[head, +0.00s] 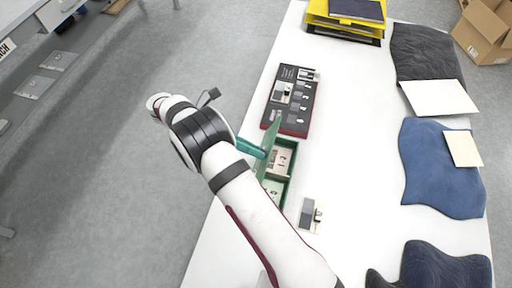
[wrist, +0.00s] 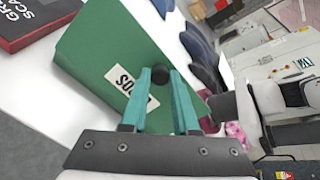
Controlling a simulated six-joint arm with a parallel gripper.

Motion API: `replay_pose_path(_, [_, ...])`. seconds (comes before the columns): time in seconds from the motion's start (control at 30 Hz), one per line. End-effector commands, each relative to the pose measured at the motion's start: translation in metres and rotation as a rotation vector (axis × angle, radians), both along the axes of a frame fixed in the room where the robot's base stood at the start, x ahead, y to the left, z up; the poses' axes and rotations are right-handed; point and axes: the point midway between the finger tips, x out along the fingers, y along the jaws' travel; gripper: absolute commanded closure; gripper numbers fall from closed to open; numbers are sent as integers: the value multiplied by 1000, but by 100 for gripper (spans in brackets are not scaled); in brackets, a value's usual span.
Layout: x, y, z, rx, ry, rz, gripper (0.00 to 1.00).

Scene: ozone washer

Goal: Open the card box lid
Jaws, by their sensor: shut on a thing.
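The green card box (head: 292,162) sits on the white table, right of my gripper in the head view. Its lid (head: 270,137) is raised and steeply tilted, and cards (head: 280,160) show in the compartments below. In the wrist view the lid (wrist: 105,60) shows its green face with a white label (wrist: 130,92) and a round black knob (wrist: 159,74). My gripper (head: 258,150) has teal fingers and is at the lid's left side. In the wrist view my gripper (wrist: 164,79) is shut on the knob. Part of the box is hidden behind my arm and the lid.
A dark-red and black display case (head: 293,98) lies just behind the box. A small grey-white item (head: 311,215) lies to its right. Yellow trays (head: 345,20) stand at the back, and dark and blue cloths (head: 440,165) lie along the right. The table's middle is clear.

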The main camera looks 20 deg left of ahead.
Motion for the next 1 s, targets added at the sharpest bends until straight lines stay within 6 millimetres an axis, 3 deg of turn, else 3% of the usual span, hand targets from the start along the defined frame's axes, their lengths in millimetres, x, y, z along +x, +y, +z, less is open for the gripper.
replay_pose_path(0.47, [-1,1,-1,-16,3,-3,100])
replay_pose_path(0.5, [-1,1,-1,-16,3,-3,70])
replay_pose_path(0.67, [-1,1,0,-16,3,-2,41])
replay_pose_path(1.0, [0,1,0,-16,1,-1,41])
